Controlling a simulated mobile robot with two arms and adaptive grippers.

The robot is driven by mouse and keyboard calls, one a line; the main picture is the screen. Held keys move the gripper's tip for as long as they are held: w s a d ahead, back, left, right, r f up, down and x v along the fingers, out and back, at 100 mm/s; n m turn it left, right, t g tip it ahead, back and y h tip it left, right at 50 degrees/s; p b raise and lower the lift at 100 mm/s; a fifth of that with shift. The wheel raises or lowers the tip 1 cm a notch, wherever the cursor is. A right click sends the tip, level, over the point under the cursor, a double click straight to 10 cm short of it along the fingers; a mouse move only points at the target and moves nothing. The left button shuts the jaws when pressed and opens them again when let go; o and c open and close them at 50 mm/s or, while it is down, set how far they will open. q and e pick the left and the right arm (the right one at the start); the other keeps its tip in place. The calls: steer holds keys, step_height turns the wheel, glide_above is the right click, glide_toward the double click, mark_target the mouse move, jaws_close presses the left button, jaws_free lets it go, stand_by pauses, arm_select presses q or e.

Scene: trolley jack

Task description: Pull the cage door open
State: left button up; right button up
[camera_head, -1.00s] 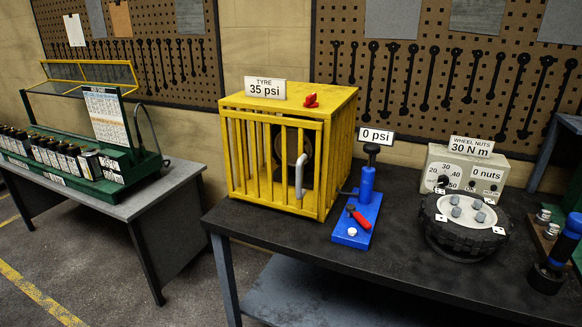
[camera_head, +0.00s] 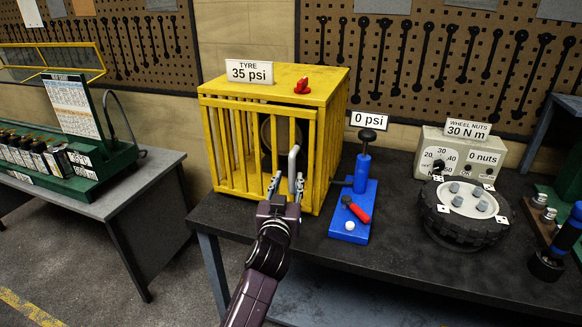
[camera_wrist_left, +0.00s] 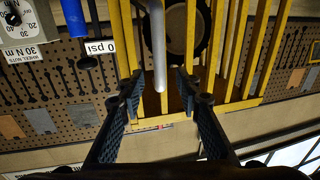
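The yellow cage (camera_head: 330,100) stands on the dark bench, its barred front door (camera_head: 229,140) facing me. The door looks shut or nearly shut; I cannot tell exactly. A grey upright bar handle (camera_head: 293,160) is on the door's right side. My left gripper (camera_head: 287,184) is open at the handle's lower part. In the left wrist view the handle (camera_wrist_left: 157,45) lies between the two spread fingers of the gripper (camera_wrist_left: 159,84), with a gap on each side. A dark round tyre (camera_wrist_left: 188,28) shows behind the bars. My right gripper is not in view.
A blue pump (camera_head: 362,180) with a red lever (camera_head: 356,210) stands close right of the cage. Farther right are a tyre with wheel nuts (camera_head: 465,212) and a grey dial box (camera_head: 437,142). A gap separates the bench from the left table (camera_head: 120,195).

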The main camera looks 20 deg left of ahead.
mark_target(291, 170)
arm_select(q)
steer(key=w, duration=0.3)
steer(key=w+a+p, duration=0.1)
steer(key=w, duration=0.1)
steer(key=shift+w, duration=0.3)
steer(key=shift+w+a+f, duration=0.1)
steer(key=shift+w, duration=0.45)
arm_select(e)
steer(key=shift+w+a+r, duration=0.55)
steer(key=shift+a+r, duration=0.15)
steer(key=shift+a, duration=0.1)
arm_select(q)
steer(key=shift+c, duration=0.2)
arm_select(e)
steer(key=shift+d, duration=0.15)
arm_select(q)
jaws_close()
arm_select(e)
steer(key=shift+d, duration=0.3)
